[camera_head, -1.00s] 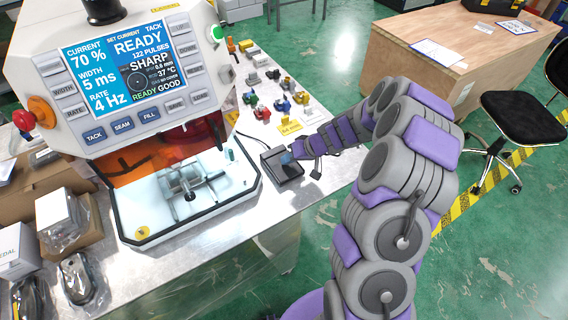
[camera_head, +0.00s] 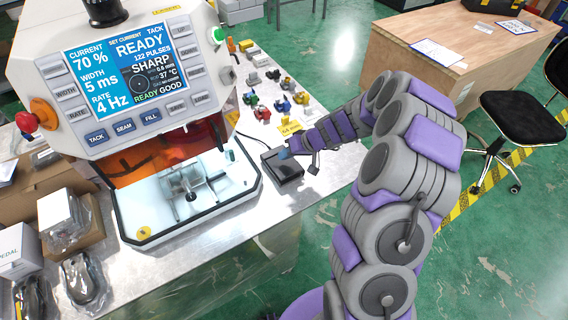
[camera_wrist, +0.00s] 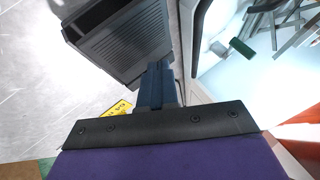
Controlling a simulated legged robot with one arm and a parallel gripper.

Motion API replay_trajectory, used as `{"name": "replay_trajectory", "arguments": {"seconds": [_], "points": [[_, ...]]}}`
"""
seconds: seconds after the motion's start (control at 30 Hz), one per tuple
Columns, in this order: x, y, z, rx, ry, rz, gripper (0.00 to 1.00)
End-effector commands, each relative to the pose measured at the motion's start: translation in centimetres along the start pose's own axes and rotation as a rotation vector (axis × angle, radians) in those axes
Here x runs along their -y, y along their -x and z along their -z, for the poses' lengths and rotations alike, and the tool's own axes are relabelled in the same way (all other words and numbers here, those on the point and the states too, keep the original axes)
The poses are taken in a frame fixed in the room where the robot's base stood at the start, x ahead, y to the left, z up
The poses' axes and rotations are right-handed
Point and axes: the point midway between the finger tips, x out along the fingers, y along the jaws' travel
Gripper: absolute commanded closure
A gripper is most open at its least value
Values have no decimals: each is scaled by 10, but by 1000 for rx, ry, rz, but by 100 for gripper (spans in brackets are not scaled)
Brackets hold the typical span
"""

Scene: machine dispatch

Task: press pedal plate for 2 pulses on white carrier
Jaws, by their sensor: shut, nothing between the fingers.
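The black pedal (camera_head: 288,176) lies on the metal bench to the right of the white machine. It also shows in the wrist view (camera_wrist: 125,45), with a ribbed plate. My gripper (camera_head: 283,154) is shut and empty, its tips over the far edge of the pedal; the wrist view shows the dark closed fingers (camera_wrist: 157,75) beside the pedal. I cannot tell whether they touch it. A pale metallic fixture (camera_head: 190,185) sits in the machine's lit chamber. I cannot tell which item is the white carrier.
Several coloured small parts (camera_head: 283,103) stand on the bench behind the pedal, with a yellow label (camera_head: 290,127) near my gripper. Boxes and bagged items (camera_head: 82,280) are at the left. A wooden crate (camera_head: 425,50) and black chair (camera_head: 520,115) stand at the right.

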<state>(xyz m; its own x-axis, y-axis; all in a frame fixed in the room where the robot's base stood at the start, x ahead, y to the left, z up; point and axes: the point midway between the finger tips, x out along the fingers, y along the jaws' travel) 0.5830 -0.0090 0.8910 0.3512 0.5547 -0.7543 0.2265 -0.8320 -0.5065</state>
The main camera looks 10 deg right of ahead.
Motion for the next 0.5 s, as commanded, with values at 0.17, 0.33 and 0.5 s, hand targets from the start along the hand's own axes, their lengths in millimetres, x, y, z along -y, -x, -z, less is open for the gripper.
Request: {"name": "replay_trajectory", "arguments": {"seconds": [0.17, 0.33, 0.5], "points": [[9, 13, 9, -2, 2, -1, 100], [16, 23, 17, -2, 1, -2, 100], [22, 31, 23, 0, 1, -2, 100]]}}
